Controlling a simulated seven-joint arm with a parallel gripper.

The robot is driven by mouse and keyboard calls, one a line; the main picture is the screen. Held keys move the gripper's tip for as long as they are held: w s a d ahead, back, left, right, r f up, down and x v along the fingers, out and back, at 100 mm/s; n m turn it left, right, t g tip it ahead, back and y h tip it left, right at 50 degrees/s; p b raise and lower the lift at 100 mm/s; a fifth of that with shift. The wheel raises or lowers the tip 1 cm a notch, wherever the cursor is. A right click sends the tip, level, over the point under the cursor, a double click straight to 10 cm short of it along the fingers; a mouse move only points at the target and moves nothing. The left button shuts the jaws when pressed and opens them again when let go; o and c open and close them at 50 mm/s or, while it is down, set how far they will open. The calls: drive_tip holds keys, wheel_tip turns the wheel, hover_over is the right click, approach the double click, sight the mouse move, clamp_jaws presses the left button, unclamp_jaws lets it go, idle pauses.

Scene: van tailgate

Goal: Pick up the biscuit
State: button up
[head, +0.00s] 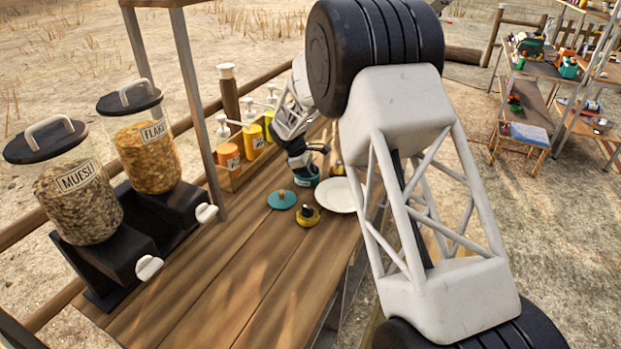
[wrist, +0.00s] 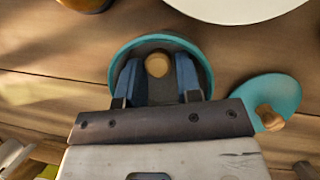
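The biscuit (wrist: 157,65) is a small round tan piece inside a teal jar (wrist: 205,62) with a dark inside, seen from above in the wrist view. The jar also shows in the head view (head: 303,182), mostly hidden by my gripper; the biscuit is not visible there. My gripper (wrist: 158,62) is over the jar, its two blue fingers apart on either side of the biscuit, with a gap on each side. How deep the fingertips reach is hard to tell. A teal lid (wrist: 268,102) with a wooden knob lies beside the jar, also in the head view (head: 282,200).
A white plate (head: 336,195) lies right of the jar. A yellow-and-black item (head: 307,216) stands in front of it, and another (head: 337,169) behind. Pump bottles (head: 228,153) in a wooden rack and two cereal dispensers (head: 140,150) line the left. The wooden counter's front is clear.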

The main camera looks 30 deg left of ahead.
sight(314, 175)
drive_tip(key=shift+d+f, duration=0.1)
drive_tip(key=shift+f, duration=0.1)
drive_tip(key=c, duration=0.6)
drive_tip(key=shift+r, duration=0.1)
drive_tip(key=shift+r, duration=1.5)
drive_tip(key=shift+s+r, duration=0.15)
drive_tip(key=shift+r, duration=0.15)
drive_tip(key=s+d, duration=0.3)
drive_tip(key=s, duration=0.1)
drive_tip(key=s+d+r, duration=0.1)
drive_tip(key=s+d, duration=0.2)
drive_tip(key=s, duration=0.1)
drive_tip(key=s+d, duration=0.3)
drive_tip(key=s, duration=0.1)
drive_tip(key=shift+s+d+r, duration=0.2)
drive_tip(key=shift+d+r, duration=0.05)
drive_tip(key=shift+d, duration=0.05)
